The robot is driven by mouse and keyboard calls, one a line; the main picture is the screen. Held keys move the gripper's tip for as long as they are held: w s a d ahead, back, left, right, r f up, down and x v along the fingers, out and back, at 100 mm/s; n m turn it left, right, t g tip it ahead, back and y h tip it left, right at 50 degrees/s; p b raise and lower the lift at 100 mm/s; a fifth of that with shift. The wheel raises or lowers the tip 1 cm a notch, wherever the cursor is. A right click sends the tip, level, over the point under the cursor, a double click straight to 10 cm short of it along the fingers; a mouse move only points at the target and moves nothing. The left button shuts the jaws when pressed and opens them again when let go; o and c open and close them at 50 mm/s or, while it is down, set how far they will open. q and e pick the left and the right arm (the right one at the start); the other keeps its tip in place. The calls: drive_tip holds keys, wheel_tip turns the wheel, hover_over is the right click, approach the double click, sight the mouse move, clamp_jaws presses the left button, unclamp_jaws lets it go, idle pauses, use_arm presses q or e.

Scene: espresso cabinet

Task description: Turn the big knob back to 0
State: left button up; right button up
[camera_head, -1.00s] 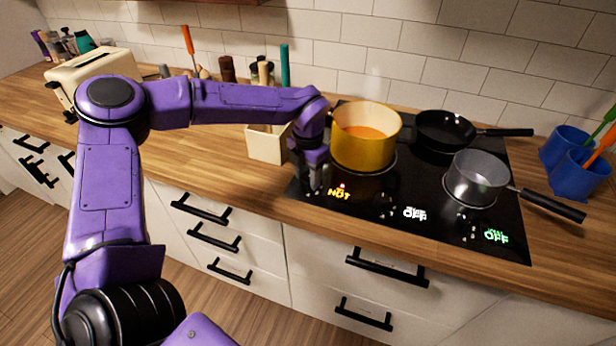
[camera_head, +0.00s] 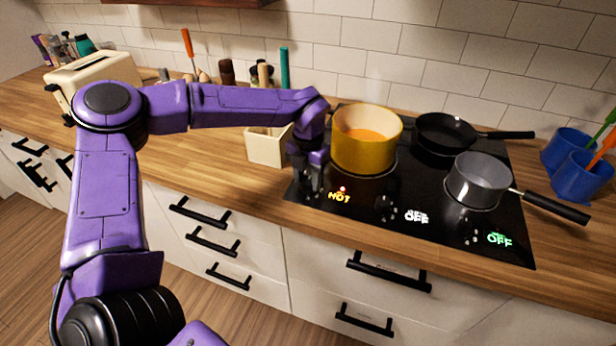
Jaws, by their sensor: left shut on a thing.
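My left gripper (camera_head: 309,188) points down at the front left corner of the black cooktop (camera_head: 424,190), just left of the orange HOT sign (camera_head: 340,198). It is shut on the big knob, which its fingers hide, so I cannot read the knob's angle. A yellow pot (camera_head: 366,142) with orange content stands right behind the gripper, close to my wrist. Two more signs on the cooktop's front read OFF, one white (camera_head: 416,216) and one green (camera_head: 499,239). My right gripper is not in view.
A grey saucepan (camera_head: 478,180) and a black frying pan (camera_head: 445,131) stand on the cooktop's right part. A cream utensil holder (camera_head: 267,148) is just left of my wrist. Blue cups (camera_head: 581,175) stand at the right. The wooden counter (camera_head: 205,150) left of the cooktop is mostly free.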

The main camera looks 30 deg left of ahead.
sight(308, 181)
use_arm(q)
drive_tip(key=o, duration=1.1)
drive_tip(key=shift+c, duration=0.2)
wheel_tip(308, 181, up, 11)
drive_tip(key=b, duration=0.1)
drive_tip(key=shift+f+b, duration=0.2)
drive_tip(key=shift+b, duration=0.1)
